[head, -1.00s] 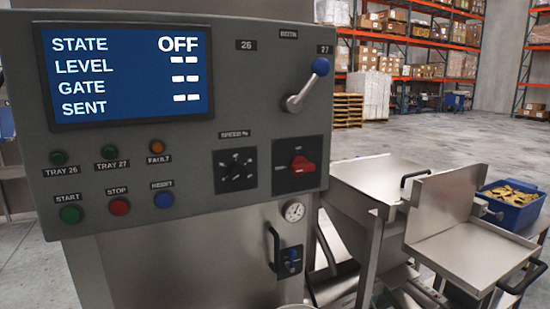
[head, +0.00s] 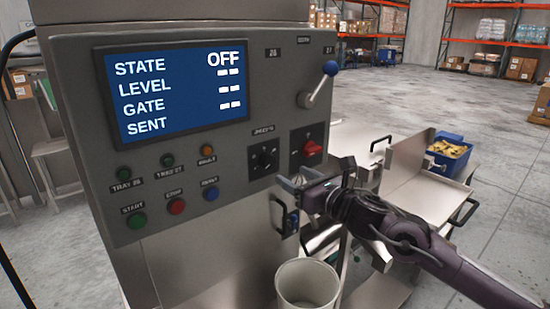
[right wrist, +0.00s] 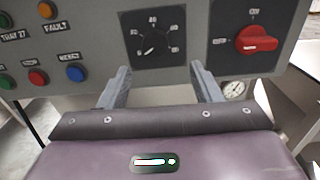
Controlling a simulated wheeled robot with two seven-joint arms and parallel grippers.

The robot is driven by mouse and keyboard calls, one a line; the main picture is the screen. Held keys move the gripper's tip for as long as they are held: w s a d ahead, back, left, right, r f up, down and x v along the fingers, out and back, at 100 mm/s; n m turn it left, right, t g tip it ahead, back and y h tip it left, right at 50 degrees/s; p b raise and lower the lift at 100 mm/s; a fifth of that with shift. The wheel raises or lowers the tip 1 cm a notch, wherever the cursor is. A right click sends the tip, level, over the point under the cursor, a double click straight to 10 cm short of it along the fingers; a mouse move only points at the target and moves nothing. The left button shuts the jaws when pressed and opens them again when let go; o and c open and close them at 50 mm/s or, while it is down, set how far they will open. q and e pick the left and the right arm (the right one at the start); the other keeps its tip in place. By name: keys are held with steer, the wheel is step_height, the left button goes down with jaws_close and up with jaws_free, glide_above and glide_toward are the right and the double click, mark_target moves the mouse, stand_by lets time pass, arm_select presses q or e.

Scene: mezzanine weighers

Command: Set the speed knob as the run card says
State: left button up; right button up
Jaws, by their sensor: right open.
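The black speed knob (head: 264,159) sits on its dark square plate on the grey control panel (head: 70,75), below the screen's right end. It also shows in the right wrist view (right wrist: 153,45), with numbers around its dial and its pointer toward the lower left. My right gripper (head: 287,182) is open and empty, just below and in front of the knob in the head view. In the right wrist view its two fingers (right wrist: 160,78) stand apart below the dial, not touching it. The screen (head: 172,90) reads STATE OFF, with dashes elsewhere. I see no run card. My left gripper is not in view.
The red rotary switch (head: 312,148) is right of the knob. A blue-balled lever (head: 330,68) is above it. Several push buttons, including the blue one (head: 210,193), are at left. A pale bucket (head: 307,284) stands below, and steel trays (head: 415,190) at right.

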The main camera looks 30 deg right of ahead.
mark_target(271, 163)
steer(key=w, duration=0.3)
steer(key=w+a, duration=0.1)
steer(key=w, duration=0.1)
steer(key=shift+r+p, duration=0.3)
steer(key=shift+w+a+f+b, duration=0.15)
steer(key=shift+w+b, duration=0.25)
steer(key=shift+w, duration=0.95)
steer(key=shift+b, duration=0.3)
steer(key=c, duration=1)
